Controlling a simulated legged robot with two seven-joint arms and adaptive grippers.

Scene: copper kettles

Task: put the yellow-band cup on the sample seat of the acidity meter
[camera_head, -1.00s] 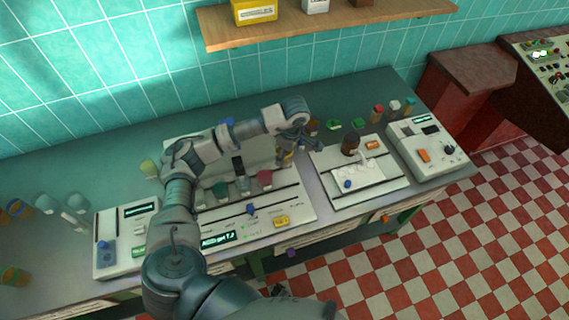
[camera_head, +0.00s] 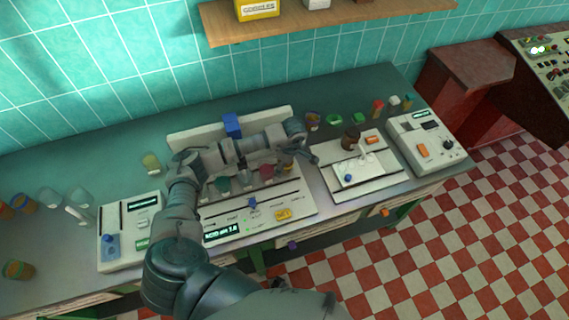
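The acidity meter is the wide white unit (camera_head: 300,205) in the middle of the bench, with a lit display (camera_head: 221,231) at its front. A row of small coloured cups stands across it, among them a teal one (camera_head: 222,184) and a pink one (camera_head: 266,172). A small brown-and-yellow cup (camera_head: 287,162), probably the yellow-band cup, is at the right end of this row, partly hidden by my arm. I cannot tell whether it is seated. My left gripper (camera_head: 312,155) is just right of it, apparently apart from it; its fingers are too small to read. My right gripper is not in view.
A white unit with a dark bottle (camera_head: 351,139) stands to the right, and another with an orange button (camera_head: 422,150) beyond it. Several small containers, including a green one (camera_head: 359,118), stand behind. A unit (camera_head: 118,238) and more cups are at left.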

